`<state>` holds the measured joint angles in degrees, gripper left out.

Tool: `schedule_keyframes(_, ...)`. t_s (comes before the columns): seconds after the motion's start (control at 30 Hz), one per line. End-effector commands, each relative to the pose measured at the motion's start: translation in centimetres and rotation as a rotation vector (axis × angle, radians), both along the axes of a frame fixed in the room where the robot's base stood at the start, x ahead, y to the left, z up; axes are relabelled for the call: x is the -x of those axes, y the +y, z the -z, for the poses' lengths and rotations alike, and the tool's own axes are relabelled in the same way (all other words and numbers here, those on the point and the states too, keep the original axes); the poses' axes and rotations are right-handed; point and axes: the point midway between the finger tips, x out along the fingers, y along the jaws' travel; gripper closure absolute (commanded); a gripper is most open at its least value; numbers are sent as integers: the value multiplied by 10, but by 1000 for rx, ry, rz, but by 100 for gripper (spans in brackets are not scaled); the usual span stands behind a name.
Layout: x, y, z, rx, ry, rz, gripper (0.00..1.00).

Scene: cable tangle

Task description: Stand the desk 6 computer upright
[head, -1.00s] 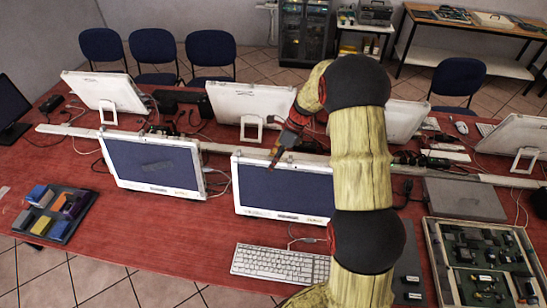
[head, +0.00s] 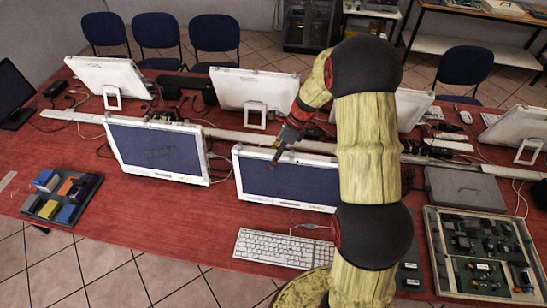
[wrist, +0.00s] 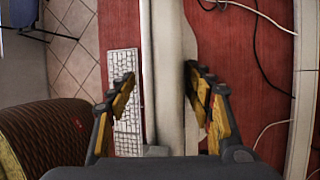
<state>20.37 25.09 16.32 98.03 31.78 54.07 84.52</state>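No desk number is legible, so I cannot tell which computer is desk 6's. A white-framed computer with a dark screen (head: 252,180) stands upright, tilted back a little, in the front row at the middle of the table. My gripper (head: 279,150) is at its top edge in the head view, and my arm hides its right part. In the wrist view my gripper (wrist: 164,100) is open, fingers apart. The white computer's top edge (wrist: 166,50) runs between them; I cannot tell whether they touch it. A similar computer (head: 158,152) stands to its left.
A white keyboard (head: 282,249) lies in front of the middle computer. A flat grey case (head: 464,189) and a tray of circuit boards (head: 432,250) lie at right. Other computers (head: 254,88) stand behind, with loose cables around. A tray of coloured blocks (head: 60,199) is at left.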

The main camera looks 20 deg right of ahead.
Motion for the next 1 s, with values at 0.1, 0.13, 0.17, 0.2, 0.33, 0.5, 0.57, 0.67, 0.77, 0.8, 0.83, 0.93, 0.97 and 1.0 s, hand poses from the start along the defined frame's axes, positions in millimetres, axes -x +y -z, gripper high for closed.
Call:
schedule_keyframes(0.1, 1, 0, 0, 0, 1, -1, 52)
schedule_keyframes(0.13, 0, 0, 0, -1, 1, 0, 52)
schedule_keyframes(0.17, 0, 0, 0, 0, 0, 0, 52)
schedule_keyframes(0.2, 0, 0, 0, 1, -1, -1, 52)
schedule_keyframes(0.33, -1, -1, -1, 1, -3, 0, 52)
schedule_keyframes(0.5, -2, -1, -2, 3, -6, 1, 52)
schedule_keyframes(0.57, -2, -1, -2, 3, -6, 1, 52)
schedule_keyframes(0.67, -2, -2, -2, 3, -6, 1, 52)
schedule_keyframes(0.77, -3, -4, -7, 3, -8, 1, 52)
schedule_keyframes(0.8, -3, -5, -10, 4, -9, 1, 52)
schedule_keyframes(0.83, -3, -7, -13, 4, -10, 2, 52)
schedule_keyframes(0.93, -3, -15, -28, 5, -11, 1, 52)
schedule_keyframes(0.97, -3, -18, -33, 6, -11, 2, 52)
schedule_keyframes(1.0, -3, -21, -41, 5, -12, 3, 52)
